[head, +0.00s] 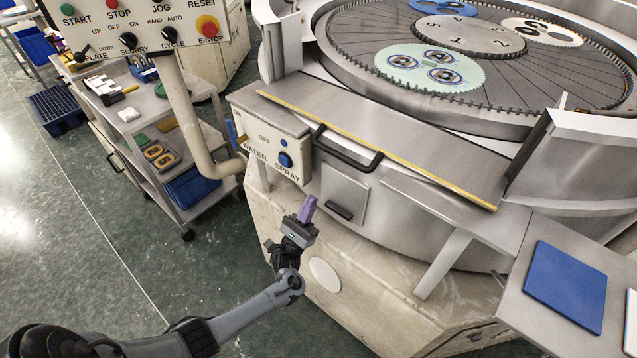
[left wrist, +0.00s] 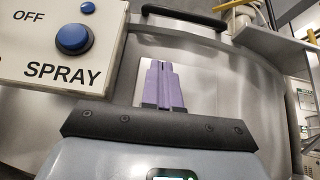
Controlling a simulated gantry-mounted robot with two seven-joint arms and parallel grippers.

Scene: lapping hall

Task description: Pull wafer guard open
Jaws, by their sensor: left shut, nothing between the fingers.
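The wafer guard (head: 400,133) is a flat steel plate with yellow edging, lying along the front of the round lapping machine. Its black bar handle (head: 342,159) juts from the front edge; a black bar handle (left wrist: 185,12) also shows at the top of the left wrist view. My left gripper (head: 307,207) has purple fingers held together with nothing between them. It is below and left of the handle, apart from it, in front of the machine's side. The purple fingertips (left wrist: 163,85) point up toward the handle in the wrist view. My right gripper is not in view.
The water spray box (head: 278,150) with a blue knob sits left of the handle. A small hatch (head: 345,188) with a black pull is below it. A control panel (head: 140,25) on a post and a cart (head: 160,120) stand left. A blue pad (head: 567,285) lies on a right-hand shelf.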

